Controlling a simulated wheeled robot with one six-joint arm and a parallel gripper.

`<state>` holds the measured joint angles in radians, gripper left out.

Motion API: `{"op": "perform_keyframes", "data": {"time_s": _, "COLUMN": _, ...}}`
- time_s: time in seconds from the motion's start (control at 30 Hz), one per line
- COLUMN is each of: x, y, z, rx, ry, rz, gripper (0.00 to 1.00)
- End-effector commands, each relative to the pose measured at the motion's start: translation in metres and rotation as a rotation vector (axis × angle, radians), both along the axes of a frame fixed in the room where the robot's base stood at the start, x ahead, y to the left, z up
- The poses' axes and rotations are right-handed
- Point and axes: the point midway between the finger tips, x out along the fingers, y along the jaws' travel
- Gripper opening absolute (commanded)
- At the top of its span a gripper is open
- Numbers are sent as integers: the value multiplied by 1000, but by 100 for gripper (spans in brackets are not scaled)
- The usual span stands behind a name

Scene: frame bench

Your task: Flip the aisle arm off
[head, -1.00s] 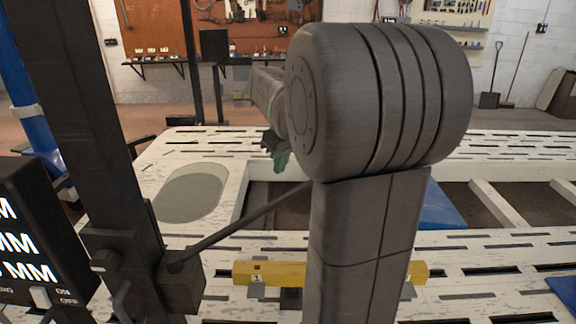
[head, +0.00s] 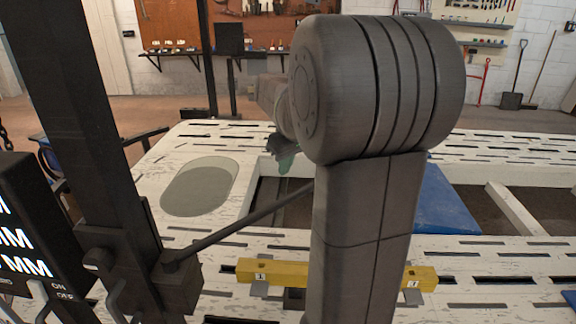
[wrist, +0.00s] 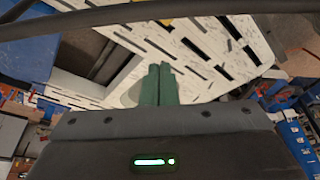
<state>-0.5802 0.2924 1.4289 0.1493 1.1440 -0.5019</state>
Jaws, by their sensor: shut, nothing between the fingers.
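A dark box (head: 30,215) at the left edge of the head view shows white "MM" readouts, cut off by the frame. It carries small "ON" and "OFF" marks and a pale lever (head: 38,290) beside them. I cannot tell which way the lever is set, nor which side it belongs to. A black upright (head: 90,120) stands just right of the box, with a thin rod (head: 245,222) reaching right from its block. My gripper (head: 284,162) is far from the box, beyond the rod, over the bench. In the wrist view its green fingers (wrist: 158,84) are together and empty.
A yellow bar (head: 300,273) lies across the near side, partly behind my arm. A blue panel (head: 445,200) is at the right. Shelves and tools line the back wall.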

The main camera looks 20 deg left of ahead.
Motion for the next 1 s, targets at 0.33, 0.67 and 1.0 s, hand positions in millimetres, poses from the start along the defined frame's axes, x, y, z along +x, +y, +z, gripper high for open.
{"op": "perform_keyframes", "data": {"time_s": 0.33, "x": 11, "y": 19, "z": -71, "rx": -4, "ry": 4, "rz": 2, "gripper": 0}}
{"op": "perform_keyframes", "data": {"time_s": 0.67, "x": -8, "y": -14, "z": -60, "rx": 0, "ry": 1, "rz": -2, "gripper": 0}}
{"op": "perform_keyframes", "data": {"time_s": 1.0, "x": -9, "y": -15, "z": -60, "rx": 0, "ry": 0, "rz": 0, "gripper": 0}}
